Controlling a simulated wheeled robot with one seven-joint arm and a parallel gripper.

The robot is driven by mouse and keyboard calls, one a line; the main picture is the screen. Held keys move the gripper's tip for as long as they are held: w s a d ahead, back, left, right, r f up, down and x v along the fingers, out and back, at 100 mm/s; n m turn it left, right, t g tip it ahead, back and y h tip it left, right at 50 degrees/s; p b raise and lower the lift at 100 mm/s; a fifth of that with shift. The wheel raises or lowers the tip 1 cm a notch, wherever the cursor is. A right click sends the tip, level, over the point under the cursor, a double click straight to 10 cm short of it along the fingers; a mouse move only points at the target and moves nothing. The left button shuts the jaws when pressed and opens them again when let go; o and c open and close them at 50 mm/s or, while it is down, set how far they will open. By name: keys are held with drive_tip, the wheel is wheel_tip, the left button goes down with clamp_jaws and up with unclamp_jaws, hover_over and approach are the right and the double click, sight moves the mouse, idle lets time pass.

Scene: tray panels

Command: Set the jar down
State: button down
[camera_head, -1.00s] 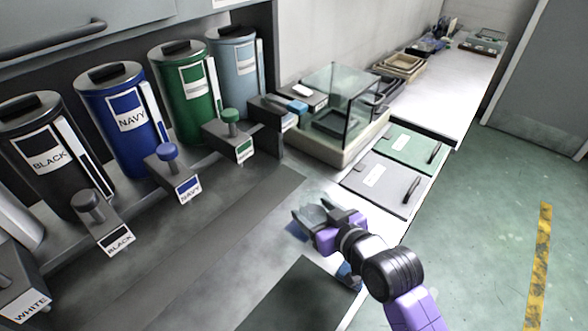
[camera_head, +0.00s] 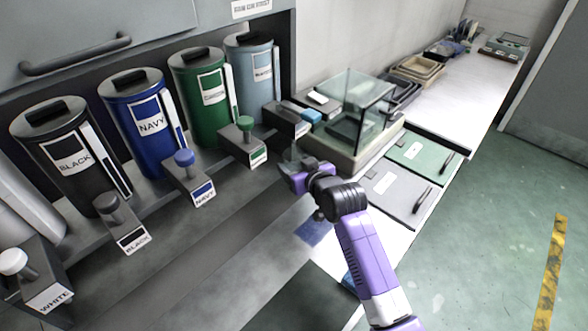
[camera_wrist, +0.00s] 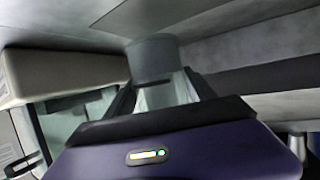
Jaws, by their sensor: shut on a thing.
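The jar (camera_wrist: 153,57) shows in the wrist view as a grey, partly see-through cylinder between my two dark fingers. My gripper (camera_wrist: 165,98) is shut on it. In the head view my gripper (camera_head: 289,168) is above the counter, in front of the glass box and to the right of the green canister's dispenser. The jar is small and hard to make out there, mostly hidden by the gripper. From these views I cannot tell whether the jar's base touches anything.
A blue square (camera_head: 316,231) lies on the pale counter below my gripper. A glass box (camera_head: 362,108) stands behind it to the right. Navy (camera_head: 138,124) and green (camera_head: 201,100) canisters with dispensers line the left. Grey (camera_head: 399,192) and green (camera_head: 420,150) panels lie to the right.

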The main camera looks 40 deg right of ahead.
drive_tip(key=shift+w+d+r, duration=0.1)
drive_tip(key=shift+w+d, duration=0.05)
drive_tip(key=shift+w, duration=0.3)
drive_tip(key=shift+w+f, duration=0.1)
drive_tip(key=shift+f, duration=0.1)
drive_tip(key=shift+f+p, duration=0.35)
drive_tip(key=shift+f, duration=1.25)
drive_tip(key=shift+f, duration=0.2)
drive_tip(key=shift+c, duration=1.6)
unclamp_jaws()
drive_tip(key=shift+r, duration=0.15)
drive_tip(key=v, duration=1.2)
drive_tip(key=shift+b, duration=0.45)
